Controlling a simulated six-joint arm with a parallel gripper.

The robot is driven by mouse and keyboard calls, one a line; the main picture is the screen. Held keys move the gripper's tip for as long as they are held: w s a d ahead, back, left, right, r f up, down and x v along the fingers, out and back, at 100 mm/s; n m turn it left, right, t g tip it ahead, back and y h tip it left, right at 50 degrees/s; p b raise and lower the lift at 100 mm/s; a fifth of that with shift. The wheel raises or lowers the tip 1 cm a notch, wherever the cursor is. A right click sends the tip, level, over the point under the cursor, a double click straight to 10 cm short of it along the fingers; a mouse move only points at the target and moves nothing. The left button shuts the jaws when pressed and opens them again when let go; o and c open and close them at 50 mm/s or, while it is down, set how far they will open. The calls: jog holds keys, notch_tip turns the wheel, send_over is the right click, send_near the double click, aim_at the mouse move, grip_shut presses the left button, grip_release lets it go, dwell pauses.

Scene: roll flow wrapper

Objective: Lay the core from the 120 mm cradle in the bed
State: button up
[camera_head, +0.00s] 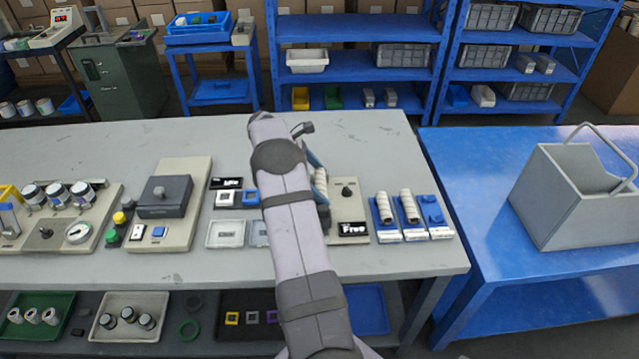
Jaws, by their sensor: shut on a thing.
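A white ribbed core (320,182) shows in part just right of my arm, at the left side of a beige station plate (347,208). My gripper (323,208) is mostly hidden behind my arm; only a dark part shows by the core, and it is shut on the core. The bed is hidden behind my arm, so I cannot tell whether the core touches it. To the right stand three blue cradles. The left (387,232) and middle (413,232) ones each hold a ribbed white core. The right cradle (436,213) is empty. Their labels are too small to read.
A black knob (347,190) and a display reading "Free" (353,229) are on the plate. Left are a grey-lidded box (165,195), small trays (226,233) and a gauge board (78,233). A grey bin (560,205) stands on the blue table. The bench's back is clear.

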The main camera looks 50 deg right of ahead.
jog(key=f, duration=0.2)
jog(key=a+f, duration=0.1)
jog(key=shift+s+y, duration=0.3)
jog(key=shift+s, duration=0.1)
jog(key=o, duration=0.7)
jog(key=shift+o, duration=0.2)
jog(key=shift+r, duration=0.1)
jog(key=shift+w+r+b, duration=0.3)
jog(key=shift+r+b, duration=0.05)
jog(key=shift+r, duration=0.05)
jog(key=v, duration=0.2)
jog(key=b+v, duration=0.1)
jog(key=v, duration=0.1)
jog(key=d+v, duration=0.1)
jog(key=v, duration=0.2)
jog(key=shift+a+r, duration=0.1)
jog(key=shift+r, duration=0.25)
jog(key=shift+w+a+r, duration=0.1)
jog(key=shift+r, duration=0.6)
